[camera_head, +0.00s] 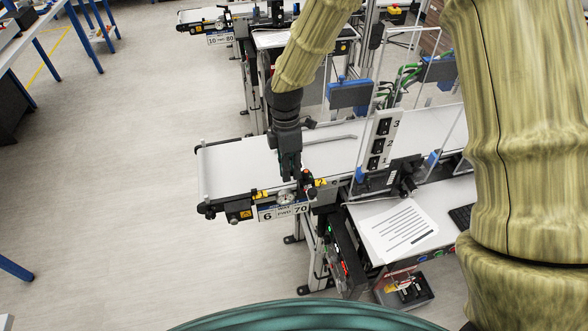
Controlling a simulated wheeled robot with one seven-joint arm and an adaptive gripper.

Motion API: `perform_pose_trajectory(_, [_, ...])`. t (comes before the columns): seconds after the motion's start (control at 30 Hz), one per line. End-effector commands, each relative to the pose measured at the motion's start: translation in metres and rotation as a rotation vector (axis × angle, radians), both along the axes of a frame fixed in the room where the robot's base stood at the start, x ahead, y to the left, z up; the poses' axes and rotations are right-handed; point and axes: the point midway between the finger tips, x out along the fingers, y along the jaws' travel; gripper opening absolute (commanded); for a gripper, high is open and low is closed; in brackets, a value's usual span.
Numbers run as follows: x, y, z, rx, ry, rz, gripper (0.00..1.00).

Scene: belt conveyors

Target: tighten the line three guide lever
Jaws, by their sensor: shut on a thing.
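My gripper (290,172) points down at the front edge of the near belt conveyor (230,168). It is shut on a small lever at that edge, which the fingers almost wholly hide. A round dial (285,197) sits just below the fingertips. A black knob with a red part (308,180) stands close to the right of the fingers. I cannot read a line number on the lever itself. A plate below (283,211) reads 6, FWD and 70. A thin grey guide rail (331,139) lies over the belt to the right of my gripper.
A white panel (381,139) numbered 1 to 3 stands upright on the right of the belt. Thin clear frames and dark boxes (349,94) rise behind it. A desk with a printed sheet (402,229) is at front right. The floor at left is open.

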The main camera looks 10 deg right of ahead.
Motion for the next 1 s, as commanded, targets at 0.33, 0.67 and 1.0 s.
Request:
perform_pose_trajectory(0.33, [-0.001,0.000,-0.001,-0.001,0.002,-0.008,0.00])
perform_pose_trajectory(0.67, [0.000,0.000,-0.001,0.000,0.001,-0.007,0.34])
perform_pose_trajectory(1.0, [0.003,0.000,0.009,0.001,-0.001,-0.006,0.34])
